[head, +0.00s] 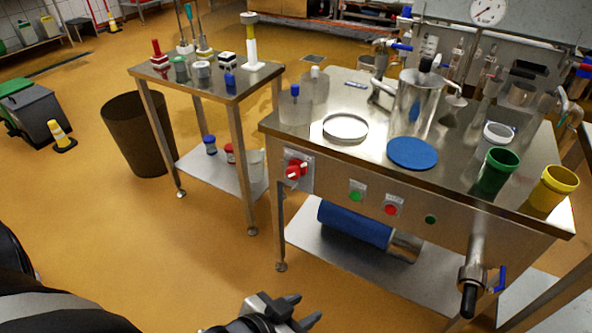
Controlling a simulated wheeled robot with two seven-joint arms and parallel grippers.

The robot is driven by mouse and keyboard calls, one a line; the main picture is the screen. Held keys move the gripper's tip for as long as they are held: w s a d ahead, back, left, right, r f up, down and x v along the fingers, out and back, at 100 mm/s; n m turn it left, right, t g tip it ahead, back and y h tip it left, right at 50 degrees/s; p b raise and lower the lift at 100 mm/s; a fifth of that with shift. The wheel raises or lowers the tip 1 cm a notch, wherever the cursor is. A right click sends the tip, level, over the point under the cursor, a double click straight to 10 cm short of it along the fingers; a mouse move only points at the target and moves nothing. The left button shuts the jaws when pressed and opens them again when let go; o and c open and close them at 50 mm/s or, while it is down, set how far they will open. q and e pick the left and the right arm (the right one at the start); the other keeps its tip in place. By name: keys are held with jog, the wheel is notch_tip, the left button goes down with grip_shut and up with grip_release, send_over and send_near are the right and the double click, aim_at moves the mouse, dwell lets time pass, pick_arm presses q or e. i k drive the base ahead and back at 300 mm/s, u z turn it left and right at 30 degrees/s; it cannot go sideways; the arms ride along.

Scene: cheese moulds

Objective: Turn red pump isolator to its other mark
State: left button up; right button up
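The red pump isolator (296,170) is a red rotary knob on a light plate, fixed to the left end of the steel table's front panel. Its marks are too small to read, so I cannot tell which one it points to. My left gripper (307,309) is at the bottom edge of the head view, below the isolator and apart from it. Its two fingers are spread with nothing between them. My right gripper is not in view.
The steel table (340,172) carries a green button (356,196) and a red button (391,210) right of the isolator. A pipe with a black end (469,298) juts from its front. A side table (212,91) stands left. The floor before the isolator is clear.

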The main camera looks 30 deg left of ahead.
aim_at(297, 168)
jog(key=u, duration=3)
jog(key=i, duration=1.85)
jog(key=z, duration=2.55)
